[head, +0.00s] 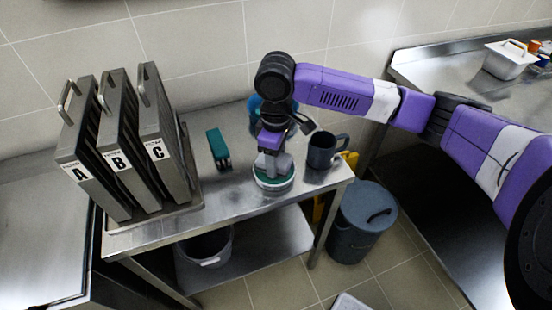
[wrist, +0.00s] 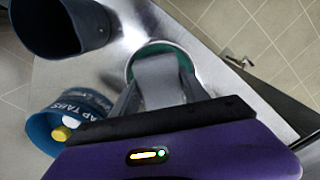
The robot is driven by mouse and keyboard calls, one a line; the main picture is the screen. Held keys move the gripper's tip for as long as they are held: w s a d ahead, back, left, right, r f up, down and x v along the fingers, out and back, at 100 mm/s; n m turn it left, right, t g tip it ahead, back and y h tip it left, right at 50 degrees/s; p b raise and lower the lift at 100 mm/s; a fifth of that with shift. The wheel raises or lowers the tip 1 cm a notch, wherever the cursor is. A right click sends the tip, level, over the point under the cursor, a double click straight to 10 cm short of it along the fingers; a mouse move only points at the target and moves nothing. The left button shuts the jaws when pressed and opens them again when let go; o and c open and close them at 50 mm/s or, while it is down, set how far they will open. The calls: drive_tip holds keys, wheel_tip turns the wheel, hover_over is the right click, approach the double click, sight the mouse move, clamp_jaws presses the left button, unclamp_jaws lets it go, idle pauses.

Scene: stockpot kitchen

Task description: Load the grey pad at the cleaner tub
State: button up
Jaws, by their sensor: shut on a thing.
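The cleaner tub (head: 273,184), a low round tub with a pale rim and green inside, stands on the steel table near its front edge. It also shows in the wrist view (wrist: 132,69). My gripper (head: 270,150) is directly above the tub, pointing down. It is shut on the grey pad (wrist: 157,80), which extends down over the tub's green contents; it also shows in the head view (head: 284,165). The pad's lower edge appears to be at or in the tub, but I cannot tell whether it touches the green contents.
A dark mug (head: 322,151) stands right of the tub. A blue container of tabs (wrist: 40,128) is behind my arm. Upright panels A, B and C (head: 155,130) fill the left end. A lidded bucket (head: 362,220) stands on the floor.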

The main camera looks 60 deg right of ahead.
drive_tip(key=shift+f, duration=0.6)
idle(2.0)
drive_tip(key=shift+r, duration=0.1)
wheel_tip(320, 180, up, 7)
drive_tip(key=p, duration=0.6)
drive_tip(key=shift+s, duration=0.1)
idle(0.9)
